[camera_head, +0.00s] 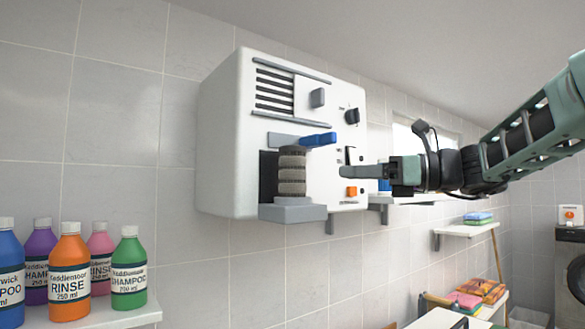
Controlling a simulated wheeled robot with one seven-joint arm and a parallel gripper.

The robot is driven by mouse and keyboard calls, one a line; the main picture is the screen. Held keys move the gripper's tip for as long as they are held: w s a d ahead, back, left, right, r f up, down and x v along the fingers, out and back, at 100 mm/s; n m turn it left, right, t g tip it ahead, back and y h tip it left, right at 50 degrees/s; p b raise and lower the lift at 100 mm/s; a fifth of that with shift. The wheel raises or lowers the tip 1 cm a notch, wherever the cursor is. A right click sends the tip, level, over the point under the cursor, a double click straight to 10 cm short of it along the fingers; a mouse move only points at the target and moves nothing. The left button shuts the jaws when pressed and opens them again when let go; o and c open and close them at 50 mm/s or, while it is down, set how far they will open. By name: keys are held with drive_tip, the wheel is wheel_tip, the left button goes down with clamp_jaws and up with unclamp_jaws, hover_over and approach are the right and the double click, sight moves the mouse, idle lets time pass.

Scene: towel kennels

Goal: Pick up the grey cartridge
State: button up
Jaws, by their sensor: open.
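The grey cartridge (291,172) is a ribbed upright cylinder. It stands in a dark recess at the lower left of the white wall unit's front, above a grey ledge (292,210). A blue lever (317,139) sticks out just above it to the right. My gripper (344,172) reaches in from the right, with its fingertips to the right of the cartridge at about the same height in the picture. A gap shows between them. The gripper is open and seen from the side, so one finger largely hides the other. Its depth relative to the cartridge is hard to judge.
The white wall unit (222,140) also has a black knob (352,116), a grey latch (317,98) and an orange button (351,191). Several shampoo and rinse bottles stand on a shelf (140,317) at the lower left. Towels (478,216) lie on a shelf at right.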

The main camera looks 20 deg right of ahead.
sight(294, 174)
drive_tip(key=p+x, duration=0.2)
drive_tip(key=x, duration=0.5)
drive_tip(key=shift+w+a+p, duration=0.15)
drive_tip(key=shift+a+p, duration=0.05)
drive_tip(key=shift+p, duration=0.2)
drive_tip(key=p+x, duration=0.3)
drive_tip(key=x, duration=0.1)
drive_tip(key=shift+r, duration=0.15)
drive_tip(key=shift+w+a, duration=0.35)
drive_tip(key=shift+a, duration=0.15)
drive_tip(key=c, duration=0.6)
